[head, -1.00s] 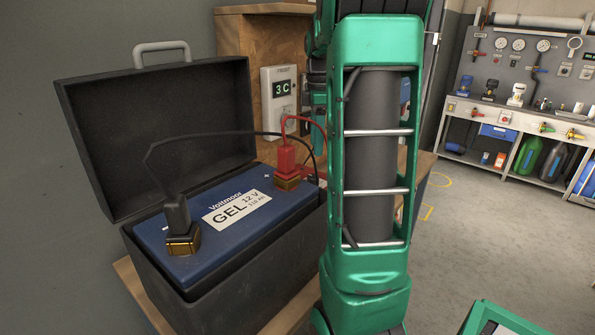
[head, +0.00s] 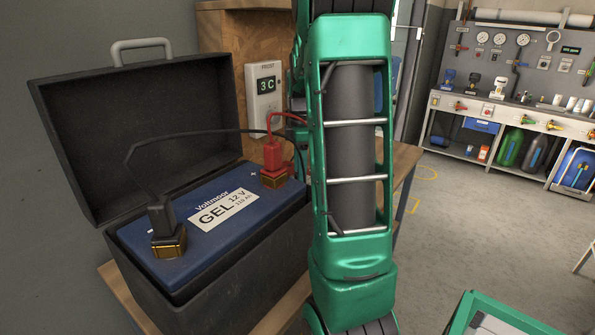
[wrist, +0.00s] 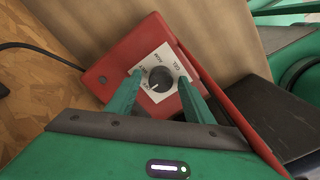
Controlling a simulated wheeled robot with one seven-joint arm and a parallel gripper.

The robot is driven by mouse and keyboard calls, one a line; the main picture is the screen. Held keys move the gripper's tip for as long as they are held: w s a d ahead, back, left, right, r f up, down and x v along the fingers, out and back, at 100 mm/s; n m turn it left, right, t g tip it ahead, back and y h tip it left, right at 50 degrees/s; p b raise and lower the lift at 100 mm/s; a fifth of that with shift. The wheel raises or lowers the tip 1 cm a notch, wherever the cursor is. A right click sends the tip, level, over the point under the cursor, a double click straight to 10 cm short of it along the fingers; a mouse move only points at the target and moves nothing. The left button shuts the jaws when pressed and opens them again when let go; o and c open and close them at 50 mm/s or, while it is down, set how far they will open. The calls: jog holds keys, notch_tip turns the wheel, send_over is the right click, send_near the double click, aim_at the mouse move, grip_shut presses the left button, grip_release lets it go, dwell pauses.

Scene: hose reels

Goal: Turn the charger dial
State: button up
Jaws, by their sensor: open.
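In the wrist view, a red charger box (wrist: 105,76) carries a white plate with printed markings around a dark round dial (wrist: 161,80). The dial has a light pointer line on it; one label reads like GEL, the others are hard to read. My gripper (wrist: 155,82) is open, with its two green fingers on either side of the dial. I cannot tell whether the fingers touch it. In the head view, my green arm hides the charger and gripper. The blue battery (head: 205,215), marked GEL 12 V, sits in an open black case with red and black clamps on it.
A frost display (head: 265,90) reading 3 C is on the wooden panel behind the battery. The black case (head: 75,130) stands close to the left of my arm. A dark block (wrist: 275,115) lies beside the charger. A tool bench (head: 470,105) stands at the back right, with open floor before it.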

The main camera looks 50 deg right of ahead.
jog(key=shift+c, duration=0.5)
jog(key=c, duration=0.9)
jog(key=shift+c, duration=0.2)
